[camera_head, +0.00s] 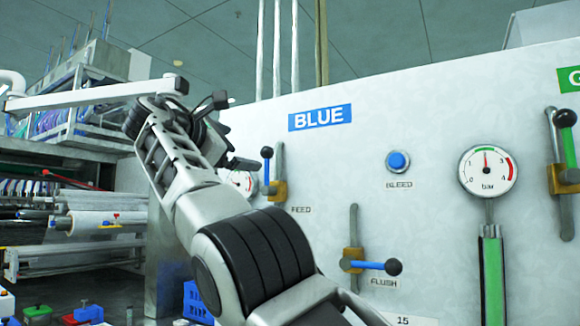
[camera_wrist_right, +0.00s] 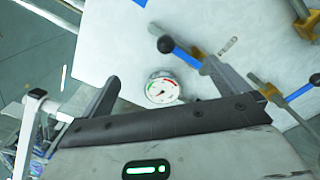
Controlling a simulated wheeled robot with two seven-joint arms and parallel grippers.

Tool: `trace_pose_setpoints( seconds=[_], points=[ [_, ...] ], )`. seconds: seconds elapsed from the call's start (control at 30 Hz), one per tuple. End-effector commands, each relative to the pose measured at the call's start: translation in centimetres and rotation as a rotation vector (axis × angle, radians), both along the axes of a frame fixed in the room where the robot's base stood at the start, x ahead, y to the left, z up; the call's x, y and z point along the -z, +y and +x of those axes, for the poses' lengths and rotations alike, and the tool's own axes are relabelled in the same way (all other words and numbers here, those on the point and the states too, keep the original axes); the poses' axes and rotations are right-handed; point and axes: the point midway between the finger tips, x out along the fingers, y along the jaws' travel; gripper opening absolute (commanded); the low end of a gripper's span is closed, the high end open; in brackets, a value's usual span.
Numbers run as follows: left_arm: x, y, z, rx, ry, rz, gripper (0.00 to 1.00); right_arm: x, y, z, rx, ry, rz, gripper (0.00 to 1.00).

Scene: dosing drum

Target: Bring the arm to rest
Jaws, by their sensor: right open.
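My right arm rises from the bottom middle of the head view and bends up to the left. Its gripper (camera_head: 230,130) is open, in front of the white panel (camera_head: 400,130) and left of the blue-handled FEED valve (camera_head: 268,170). I see nothing between its fingers. In the right wrist view, the two fingers of the gripper (camera_wrist_right: 165,80) stand wide apart. A small round gauge (camera_wrist_right: 162,88) shows beyond the gap between them. The FEED lever (camera_wrist_right: 178,48) shows up and to the right of the gauge. My left gripper is not in view.
The panel carries a BLUE sign (camera_head: 320,117), a blue BLEED button (camera_head: 398,161), a bar gauge (camera_head: 488,171) and a FLUSH valve (camera_head: 370,265) whose lever sticks out. A machine with rolls (camera_head: 95,222) stands at the left. Blue crates (camera_head: 197,302) sit low behind the arm.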

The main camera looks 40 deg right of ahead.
Motion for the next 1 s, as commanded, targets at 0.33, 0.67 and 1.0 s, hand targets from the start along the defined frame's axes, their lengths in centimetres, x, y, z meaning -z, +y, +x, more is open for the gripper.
trace_pose_setpoints(
  seconds=[0.33,0.67,1.0],
  points=[
    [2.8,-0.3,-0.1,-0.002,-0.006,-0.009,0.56,0.4,0.0,0.0,0.001,0.000,0.001,1.00],
    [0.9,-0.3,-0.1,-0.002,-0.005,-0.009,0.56,0.1,-4.1,1.1,0.004,0.003,0.004,1.00],
    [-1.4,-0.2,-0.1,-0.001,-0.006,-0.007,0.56,0.2,-8.8,2.5,0.002,0.002,0.002,1.00]
  ],
)
